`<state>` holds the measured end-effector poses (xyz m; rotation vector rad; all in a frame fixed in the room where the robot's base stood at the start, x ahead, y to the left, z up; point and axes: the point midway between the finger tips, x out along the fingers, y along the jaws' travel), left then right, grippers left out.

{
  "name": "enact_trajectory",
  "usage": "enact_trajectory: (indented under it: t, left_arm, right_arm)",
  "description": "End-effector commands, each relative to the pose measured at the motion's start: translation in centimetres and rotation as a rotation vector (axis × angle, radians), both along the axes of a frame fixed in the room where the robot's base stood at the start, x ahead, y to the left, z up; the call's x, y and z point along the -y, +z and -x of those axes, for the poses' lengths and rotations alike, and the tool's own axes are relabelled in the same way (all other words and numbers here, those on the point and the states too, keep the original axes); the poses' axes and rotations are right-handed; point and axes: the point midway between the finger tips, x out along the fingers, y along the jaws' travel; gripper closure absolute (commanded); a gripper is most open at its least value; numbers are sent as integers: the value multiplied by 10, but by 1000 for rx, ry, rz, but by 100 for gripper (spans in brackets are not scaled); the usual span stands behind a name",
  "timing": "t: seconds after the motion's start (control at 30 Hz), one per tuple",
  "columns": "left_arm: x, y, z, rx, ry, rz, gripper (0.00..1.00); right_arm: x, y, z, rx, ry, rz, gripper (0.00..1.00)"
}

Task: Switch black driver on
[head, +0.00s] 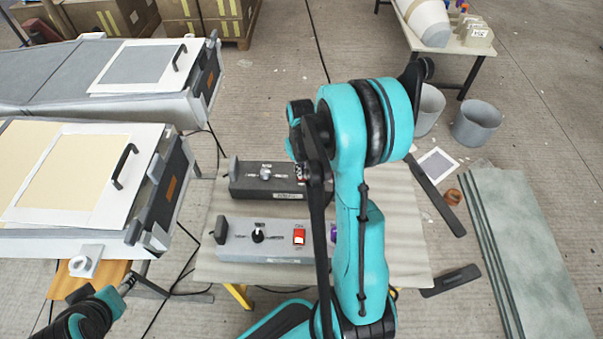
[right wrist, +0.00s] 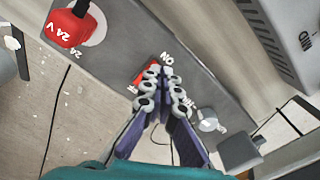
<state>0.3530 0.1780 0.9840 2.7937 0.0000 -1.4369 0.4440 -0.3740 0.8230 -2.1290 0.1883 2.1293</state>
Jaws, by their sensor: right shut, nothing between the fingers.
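The black driver (head: 262,186) is a dark box at the back of the small table, with a silver knob (head: 266,173) on top. In the right wrist view its top (right wrist: 122,45) carries a red rocker switch (right wrist: 146,72) with ON lettering. My right gripper (right wrist: 164,74) is shut and empty, its fingertips over or beside the switch; I cannot tell whether they touch. They partly hide the switch, so its position is unclear. In the head view my right arm covers the driver's right end. Of my left arm only a part shows at lower left; its fingers are out of view.
A grey driver (head: 270,249) with a black knob and red switch (head: 299,236) stands in front on the table (head: 405,265). A red 24V plug (right wrist: 70,27) stands on the black driver. Large moulds (head: 90,245) are left; buckets (head: 475,124) and sheets are right.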

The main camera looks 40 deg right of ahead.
Motion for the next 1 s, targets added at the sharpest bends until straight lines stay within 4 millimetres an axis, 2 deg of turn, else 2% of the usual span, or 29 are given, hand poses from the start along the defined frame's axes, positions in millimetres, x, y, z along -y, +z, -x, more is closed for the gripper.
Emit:
enact_trajectory:
  t: [1.0]
  left_arm:
    - [0,-14,0,0,0,0,49]
  right_arm:
    - [0,-16,0,0,0,0,100]
